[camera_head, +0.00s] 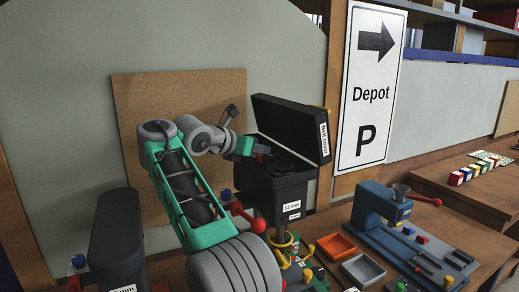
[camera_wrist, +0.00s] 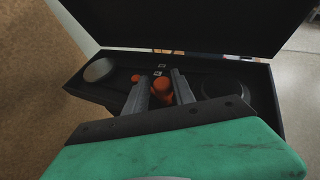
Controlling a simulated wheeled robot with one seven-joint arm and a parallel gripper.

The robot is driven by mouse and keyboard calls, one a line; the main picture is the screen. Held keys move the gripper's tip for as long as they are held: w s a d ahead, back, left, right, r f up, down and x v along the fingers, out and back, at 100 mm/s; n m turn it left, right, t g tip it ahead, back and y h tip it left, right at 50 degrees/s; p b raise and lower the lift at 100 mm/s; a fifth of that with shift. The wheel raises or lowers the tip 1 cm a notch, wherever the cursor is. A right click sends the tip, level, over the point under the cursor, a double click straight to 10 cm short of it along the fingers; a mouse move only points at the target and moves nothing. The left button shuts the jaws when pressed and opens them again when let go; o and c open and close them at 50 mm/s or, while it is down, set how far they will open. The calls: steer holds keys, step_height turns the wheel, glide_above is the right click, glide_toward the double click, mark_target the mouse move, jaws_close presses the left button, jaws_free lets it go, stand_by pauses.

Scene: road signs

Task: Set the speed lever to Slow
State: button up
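The black drill head (camera_head: 280,185) has its lid (camera_head: 290,122) raised, with a label on the lid's side. Inside the open housing, the wrist view shows an orange-red knob (camera_wrist: 162,86), which I take for the speed lever. Two small pale labels lie just beyond it, too small to read. My gripper (camera_wrist: 160,78) reaches into the housing, its two grey fingers apart on either side of the knob. Whether they touch it I cannot tell. In the head view my gripper (camera_head: 262,150) is at the housing's left side and its fingertips are mostly hidden.
Two round pulleys (camera_wrist: 100,70) (camera_wrist: 228,95) sit left and right in the housing. The raised lid stands behind my gripper's fingers. A red-knobbed handle (camera_head: 236,208) is below. Orange (camera_head: 335,246) and grey (camera_head: 363,270) trays and a blue press (camera_head: 380,215) stand to the right.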

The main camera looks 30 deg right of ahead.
steer(key=shift+o, duration=1.4)
steer(key=shift+d, duration=0.15)
steer(key=shift+f, duration=0.1)
